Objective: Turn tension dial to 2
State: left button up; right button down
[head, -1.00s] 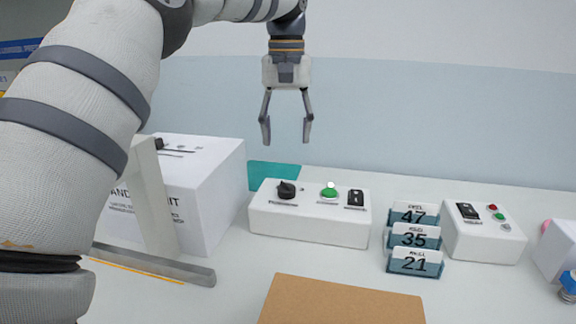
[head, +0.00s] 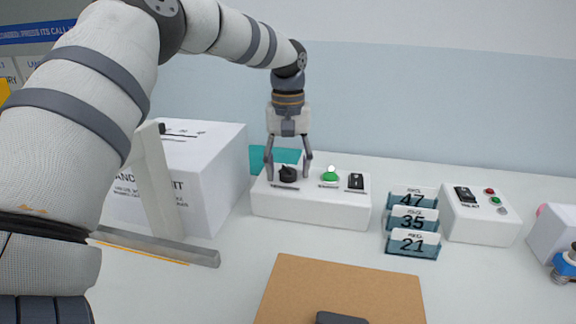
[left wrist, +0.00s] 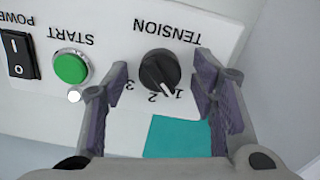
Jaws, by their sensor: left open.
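The black tension dial (head: 288,174) is on the left part of a white control box (head: 310,208). The left wrist view shows the dial (left wrist: 159,70) upside down, with marks 3, 2 and 1 around it. Its white pointer line is between 2 and 1, closer to 1. My left gripper (head: 288,166) is open above the box, pointing down, with one finger on each side of the dial. In the left wrist view the fingers (left wrist: 159,68) are apart from the dial, with gaps on both sides. My right gripper is not in view.
The box also has a green START button (head: 330,176) and a black power switch (head: 356,181). A large white box (head: 215,180) stands to the left. Number cards (head: 412,220) and another control box (head: 482,215) stand to the right. A brown board (head: 340,285) lies in front.

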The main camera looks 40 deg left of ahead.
pick_arm(q)
jog(key=c, duration=1.1)
jog(key=shift+c, duration=0.2)
jog(key=shift+r+m, duration=0.15)
jog(key=shift+m, duration=0.15)
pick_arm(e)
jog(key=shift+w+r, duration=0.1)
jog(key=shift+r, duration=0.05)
pick_arm(q)
jog(key=m, duration=0.2)
jog(key=shift+m+p, duration=0.4)
jog(key=m, duration=0.5)
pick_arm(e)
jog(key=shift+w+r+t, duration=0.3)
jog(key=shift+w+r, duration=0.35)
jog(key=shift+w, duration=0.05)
pick_arm(q)
jog(key=shift+m, duration=0.3)
jog(key=o, duration=1.1)
jog(key=shift+o, duration=0.2)
